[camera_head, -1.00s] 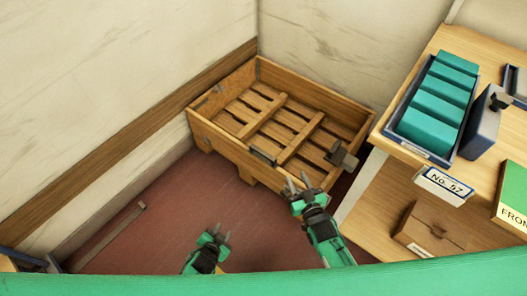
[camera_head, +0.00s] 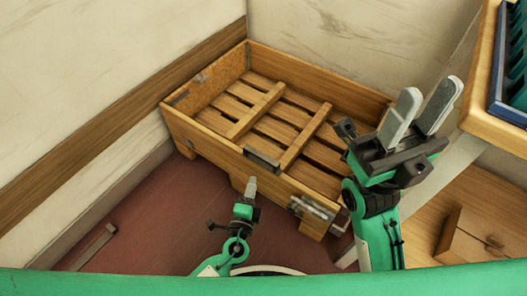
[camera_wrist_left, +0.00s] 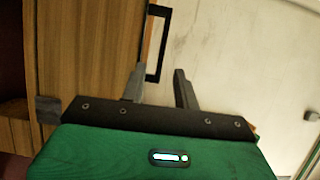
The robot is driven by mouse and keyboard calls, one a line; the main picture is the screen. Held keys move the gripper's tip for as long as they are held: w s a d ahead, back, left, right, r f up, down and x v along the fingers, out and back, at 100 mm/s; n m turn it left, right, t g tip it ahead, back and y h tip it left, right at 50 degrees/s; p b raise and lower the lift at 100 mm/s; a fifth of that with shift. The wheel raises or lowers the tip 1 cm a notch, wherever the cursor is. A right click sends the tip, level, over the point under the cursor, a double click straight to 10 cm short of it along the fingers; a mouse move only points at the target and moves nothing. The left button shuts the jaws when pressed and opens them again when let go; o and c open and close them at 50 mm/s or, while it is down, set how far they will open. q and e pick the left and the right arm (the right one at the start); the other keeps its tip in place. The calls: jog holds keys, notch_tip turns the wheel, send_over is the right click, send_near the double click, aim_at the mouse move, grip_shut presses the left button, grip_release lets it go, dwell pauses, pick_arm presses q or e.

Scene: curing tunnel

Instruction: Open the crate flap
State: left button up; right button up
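The wooden crate (camera_head: 350,92) stands in the corner, with slats inside. Its front wall, the flap (camera_head: 225,150), looks upright and bears a dark handle (camera_head: 262,159) at its top edge. A grey metal latch (camera_head: 312,208) sits at the front's right end. My left gripper (camera_head: 251,186) is just in front of the flap, below the handle. In the left wrist view its fingers (camera_wrist_left: 159,86) are apart, and the handle's dark frame (camera_wrist_left: 151,77) reaches between them; contact cannot be told. My right gripper (camera_head: 422,108) is raised, open and empty, at the crate's right end.
A wooden bench (camera_head: 482,100) with a blue tray (camera_head: 508,108) is at the upper right. A brown box (camera_head: 470,238) lies on a lower surface at right. Walls close off the crate's back and left. The reddish floor (camera_head: 150,220) in front is mostly clear.

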pick_arm(q)
jog(key=b+x, duration=0.1)
jog(key=x, duration=1.3)
jog(key=shift+r, duration=0.25)
jog(key=shift+d, duration=0.15)
grip_shut()
